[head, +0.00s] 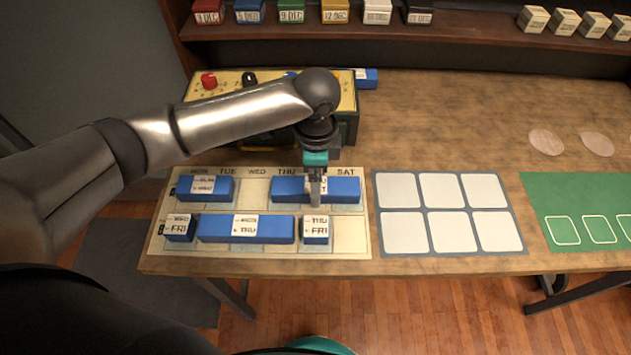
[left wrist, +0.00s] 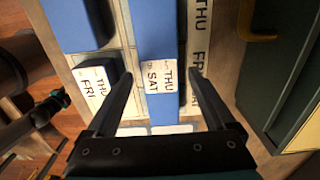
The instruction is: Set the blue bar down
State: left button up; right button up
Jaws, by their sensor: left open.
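A long blue bar (head: 342,190) with a white THU–SAT label (left wrist: 160,76) lies flat in the top row of the cream weekday board (head: 350,242), spanning about the THU to SAT columns. In the left wrist view the bar (left wrist: 155,35) runs between the two fingers. My left gripper (head: 315,195) points down over the bar's middle. It is open, with one finger on each side of the bar (left wrist: 160,100) and visible gaps between. The arm and gripper hide part of the board's header and the bar's label in the head view. My right gripper is not in view.
The bottom row holds a small FRI block (head: 180,228), a long blue MON–THU bar (head: 245,229) and a THU–FRI block (head: 316,229). A shorter blue bar (head: 205,189) is top left. A knobbed machine (head: 230,88) stands behind. A white-square grid (head: 450,206) lies right.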

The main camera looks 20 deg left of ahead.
pick_arm(q)
notch_tip(320, 180, up, 10)
jog(key=p, duration=0.2)
jog(key=shift+r, duration=0.1)
